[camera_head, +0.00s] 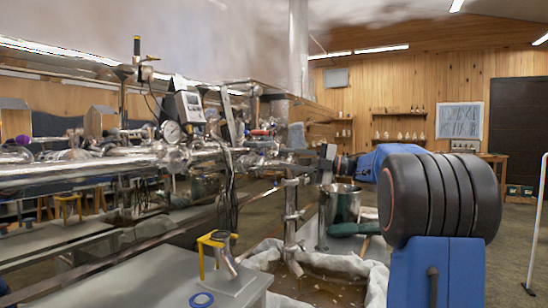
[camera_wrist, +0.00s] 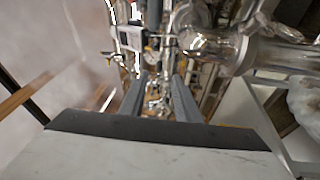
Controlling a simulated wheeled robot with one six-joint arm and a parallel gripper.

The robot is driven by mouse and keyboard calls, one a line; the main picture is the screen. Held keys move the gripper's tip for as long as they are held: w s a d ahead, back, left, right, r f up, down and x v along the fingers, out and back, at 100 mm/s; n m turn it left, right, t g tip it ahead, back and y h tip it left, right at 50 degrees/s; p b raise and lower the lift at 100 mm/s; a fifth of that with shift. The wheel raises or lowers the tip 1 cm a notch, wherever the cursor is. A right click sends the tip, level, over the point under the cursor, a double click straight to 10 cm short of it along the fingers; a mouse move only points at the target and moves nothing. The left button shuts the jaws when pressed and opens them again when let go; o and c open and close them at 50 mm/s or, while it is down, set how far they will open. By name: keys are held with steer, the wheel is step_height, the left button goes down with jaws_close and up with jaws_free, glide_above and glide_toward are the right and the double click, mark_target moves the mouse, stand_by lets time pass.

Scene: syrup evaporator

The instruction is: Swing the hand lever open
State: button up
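Which part is the hand lever is not certain. An upright black handle (camera_head: 136,46) with an orange band stands on the steel pipework at the upper left of the head view. My gripper (camera_head: 328,160) is seen side-on beside the pipework, right of the middle, partly hidden by my arm. In the wrist view, its two grey fingers (camera_wrist: 160,84) are apart with nothing held between them. They point at shiny steel fittings, and I cannot tell any contact.
Steel pipes (camera_head: 80,168) run across the left, with a gauge (camera_head: 171,132) and a grey meter box (camera_head: 190,107). A blue ring (camera_head: 201,299) lies on the grey bench. Open floor shows at the right.

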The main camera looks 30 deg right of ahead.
steer(key=v, duration=0.6)
steer(key=shift+d, duration=0.1)
